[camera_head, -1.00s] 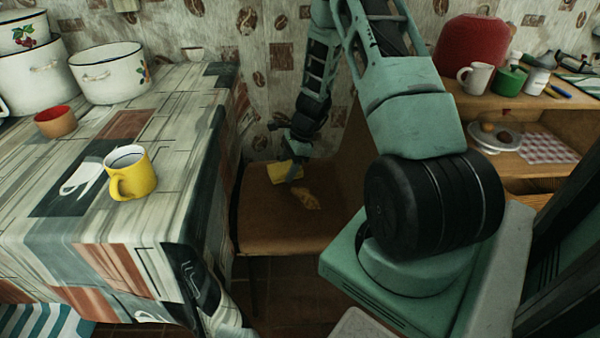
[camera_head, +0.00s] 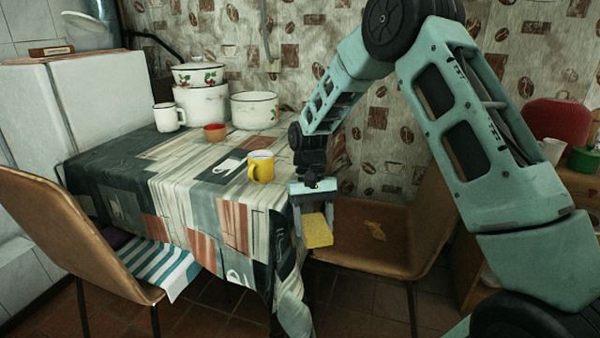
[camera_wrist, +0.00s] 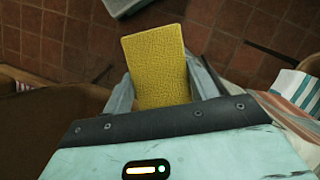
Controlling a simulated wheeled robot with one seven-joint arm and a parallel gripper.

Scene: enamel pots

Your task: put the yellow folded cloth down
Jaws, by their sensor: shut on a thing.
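The yellow folded cloth (camera_head: 317,230) is a flat yellow rectangle held between the fingers of my gripper (camera_head: 312,212). In the wrist view the cloth (camera_wrist: 157,65) sticks out past the fingers of my gripper (camera_wrist: 163,92), with a brown tiled floor below it. In the head view the cloth hangs in the air beside the right edge of the table, in front of the left part of the brown chair seat. The inner faces of the fingers are partly hidden.
Another chair (camera_head: 70,240) with striped fabric (camera_head: 170,268) stands left.

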